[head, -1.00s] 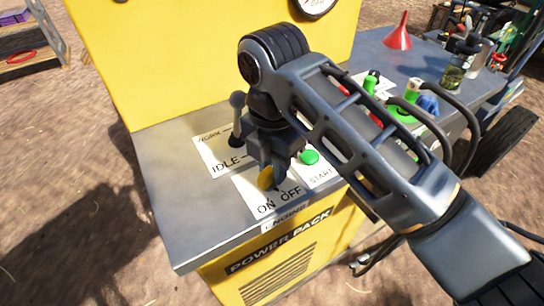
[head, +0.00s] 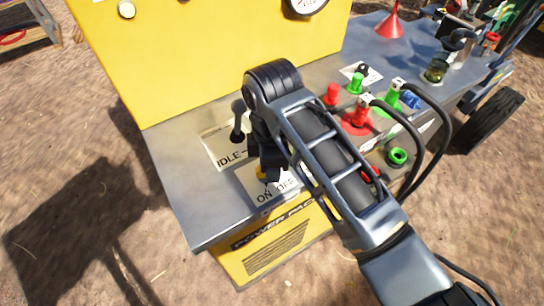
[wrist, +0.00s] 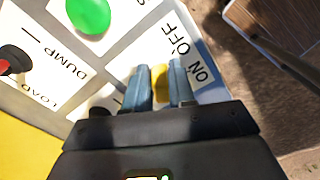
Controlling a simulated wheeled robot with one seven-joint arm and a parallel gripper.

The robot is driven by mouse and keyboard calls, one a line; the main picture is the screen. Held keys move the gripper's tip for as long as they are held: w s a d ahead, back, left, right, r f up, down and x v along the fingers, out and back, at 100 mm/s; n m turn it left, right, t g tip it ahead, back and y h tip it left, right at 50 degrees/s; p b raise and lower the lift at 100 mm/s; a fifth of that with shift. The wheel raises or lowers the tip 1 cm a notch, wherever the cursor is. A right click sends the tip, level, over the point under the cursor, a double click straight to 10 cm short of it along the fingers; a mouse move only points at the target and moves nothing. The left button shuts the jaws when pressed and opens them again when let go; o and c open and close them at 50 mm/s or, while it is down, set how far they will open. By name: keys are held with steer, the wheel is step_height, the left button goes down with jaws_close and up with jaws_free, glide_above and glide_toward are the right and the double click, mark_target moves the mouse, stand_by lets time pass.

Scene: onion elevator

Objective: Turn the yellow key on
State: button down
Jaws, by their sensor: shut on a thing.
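The yellow key (head: 260,172) sits on the ON/OFF label (head: 272,193) near the front edge of the machine's grey top. In the head view my gripper (head: 268,172) reaches down over it and hides most of it. In the wrist view the key (wrist: 160,82) shows between the two fingers of my gripper (wrist: 161,78), which are shut on it. The words OFF and ON lie just beyond and to the right of the fingers. I cannot tell which word the key points at.
A dark lever (head: 238,121) stands by the IDLE label, close left of my gripper. A green button (wrist: 88,15) and a red-ended lever (wrist: 12,62) show in the wrist view. Red and green fittings with black hoses (head: 412,125) lie to the right. A yellow panel (head: 205,55) rises behind.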

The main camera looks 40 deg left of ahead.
steer(key=shift+m, duration=0.5)
steer(key=c, duration=1)
jaws_free()
steer(key=shift+c, duration=0.2)
steer(key=shift+r, duration=3.95)
